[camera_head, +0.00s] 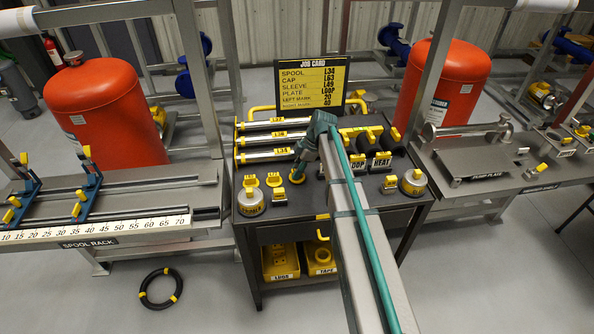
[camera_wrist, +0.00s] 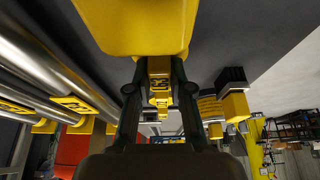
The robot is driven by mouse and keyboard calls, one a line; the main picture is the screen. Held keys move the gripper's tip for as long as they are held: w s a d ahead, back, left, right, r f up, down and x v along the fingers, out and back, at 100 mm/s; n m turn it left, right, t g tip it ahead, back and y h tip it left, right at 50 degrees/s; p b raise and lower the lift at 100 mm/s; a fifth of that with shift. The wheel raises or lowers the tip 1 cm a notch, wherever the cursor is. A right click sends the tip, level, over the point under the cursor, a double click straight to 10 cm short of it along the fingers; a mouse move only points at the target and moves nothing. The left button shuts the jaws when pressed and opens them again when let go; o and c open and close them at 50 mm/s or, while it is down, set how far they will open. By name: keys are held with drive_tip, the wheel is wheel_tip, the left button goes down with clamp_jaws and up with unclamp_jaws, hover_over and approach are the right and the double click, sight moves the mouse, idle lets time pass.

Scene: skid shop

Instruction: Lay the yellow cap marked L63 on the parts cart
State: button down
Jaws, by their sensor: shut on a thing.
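The black parts cart (camera_head: 307,203) stands in the middle of the head view. My gripper (camera_head: 297,175) is low over its left part, below the teal wrist. In the wrist view my gripper (camera_wrist: 160,115) has its two dark fingers closed on a small yellow cap (camera_wrist: 159,68). Two yellow caps stand on the cart left of my gripper, a left one (camera_head: 250,181) and a right one (camera_head: 273,179). I cannot tell whether the held cap touches the cart top.
Silver spools (camera_head: 265,140) lie in a rack at the cart's back left. The job card (camera_head: 314,85) stands behind and lists cap L63. Labelled bins (camera_head: 358,160) and a round yellow-grey tin (camera_head: 250,203) flank the work area. The spool rack (camera_head: 120,225) is at left.

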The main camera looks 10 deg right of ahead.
drive_tip(key=shift+f+b, duration=0.3)
drive_tip(key=shift+f, duration=0.05)
idle(0.5)
drive_tip(key=c, duration=1)
unclamp_jaws()
drive_tip(key=shift+s, duration=0.1)
drive_tip(key=shift+c, duration=0.6)
drive_tip(key=shift+r+p, duration=1.6)
drive_tip(key=shift+r, duration=2.45)
